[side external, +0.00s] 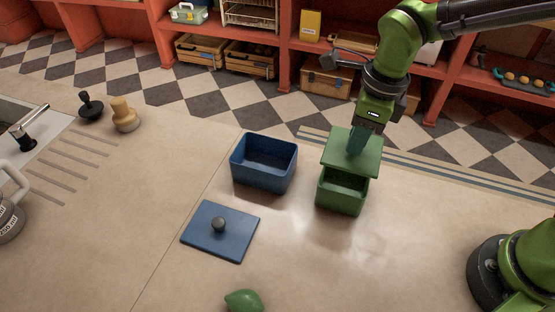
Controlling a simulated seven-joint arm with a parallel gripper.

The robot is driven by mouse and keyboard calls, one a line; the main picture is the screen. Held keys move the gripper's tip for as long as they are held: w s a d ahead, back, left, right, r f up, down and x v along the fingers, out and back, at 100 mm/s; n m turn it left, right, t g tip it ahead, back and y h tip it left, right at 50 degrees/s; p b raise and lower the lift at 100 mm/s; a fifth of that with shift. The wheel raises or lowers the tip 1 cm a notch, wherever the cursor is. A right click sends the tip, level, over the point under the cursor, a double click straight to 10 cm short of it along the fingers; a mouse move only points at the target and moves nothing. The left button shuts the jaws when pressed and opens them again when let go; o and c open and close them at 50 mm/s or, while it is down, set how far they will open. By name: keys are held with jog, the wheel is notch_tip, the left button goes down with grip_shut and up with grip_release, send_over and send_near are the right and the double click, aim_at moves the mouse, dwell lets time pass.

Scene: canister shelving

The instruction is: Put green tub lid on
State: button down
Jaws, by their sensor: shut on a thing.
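The green tub (341,199) stands upright on the counter, right of the middle in the side external view. The green lid (339,157) is above it, roughly level and overhanging toward the back. A dark gap shows between the lid and the tub's front rim, so the lid is not seated there. My gripper (357,146) points down over the lid and is shut on it; the fingertips and the lid's knob are mostly hidden. I cannot tell whether the lid's back touches the tub's rim.
An open blue tub (264,179) stands close by on the left. Its blue lid (214,237) with a dark knob lies flat in front. A green fruit (244,300) lies at the front edge. The counter right of the green tub is clear.

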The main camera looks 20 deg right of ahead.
aim_at(351, 160)
jog(key=shift+w+f, duration=0.1)
dwell(0.3)
jog(key=shift+f, duration=3.2)
jog(key=shift+f, duration=0.3)
dwell(0.4)
jog(key=shift+c, duration=1.7)
grip_release()
jog(key=shift+r, duration=3.55)
